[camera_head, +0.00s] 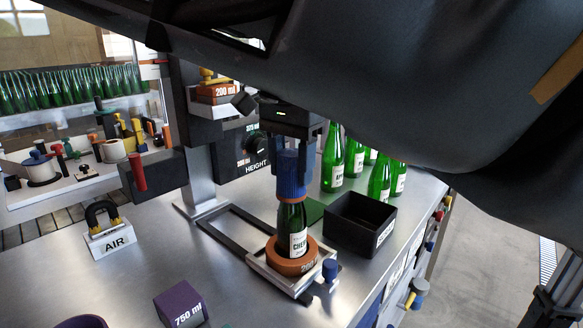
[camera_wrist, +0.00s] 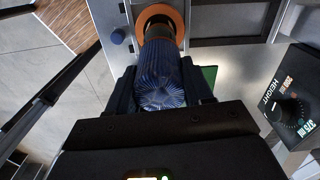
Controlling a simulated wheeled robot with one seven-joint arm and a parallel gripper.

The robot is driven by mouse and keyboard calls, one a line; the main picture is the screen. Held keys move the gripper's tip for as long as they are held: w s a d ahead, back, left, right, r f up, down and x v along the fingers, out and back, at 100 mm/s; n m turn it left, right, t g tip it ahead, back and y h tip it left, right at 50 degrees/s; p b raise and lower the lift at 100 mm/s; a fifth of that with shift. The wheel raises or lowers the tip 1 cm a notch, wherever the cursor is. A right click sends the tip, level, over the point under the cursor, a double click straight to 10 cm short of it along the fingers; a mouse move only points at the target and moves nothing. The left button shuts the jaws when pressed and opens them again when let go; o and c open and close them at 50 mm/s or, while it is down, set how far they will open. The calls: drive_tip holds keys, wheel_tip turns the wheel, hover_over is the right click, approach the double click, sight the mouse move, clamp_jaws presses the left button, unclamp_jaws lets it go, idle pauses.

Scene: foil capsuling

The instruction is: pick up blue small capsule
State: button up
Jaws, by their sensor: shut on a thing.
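The blue small capsule (camera_head: 291,173) is a ribbed blue sleeve over the neck of a green bottle (camera_head: 291,228). In the wrist view the blue capsule (camera_wrist: 163,82) fills the space between the fingers. My gripper (camera_head: 291,150) comes down from above and is shut on the capsule. The bottle stands upright in an orange round holder (camera_head: 312,262) on a metal slide. Whether the capsule is seated on the bottle or only held around its neck I cannot tell. The fingers hide part of the capsule's sides.
A black open box (camera_head: 360,224) stands right of the bottle, with several green bottles (camera_head: 355,160) behind it. A height dial box (camera_head: 243,150) stands behind. An AIR block (camera_head: 108,232) and a purple 750 ml block (camera_head: 181,305) are at left. The front tabletop is mostly clear.

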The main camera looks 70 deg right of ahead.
sight(292, 155)
drive_tip(key=shift+r, duration=4.9)
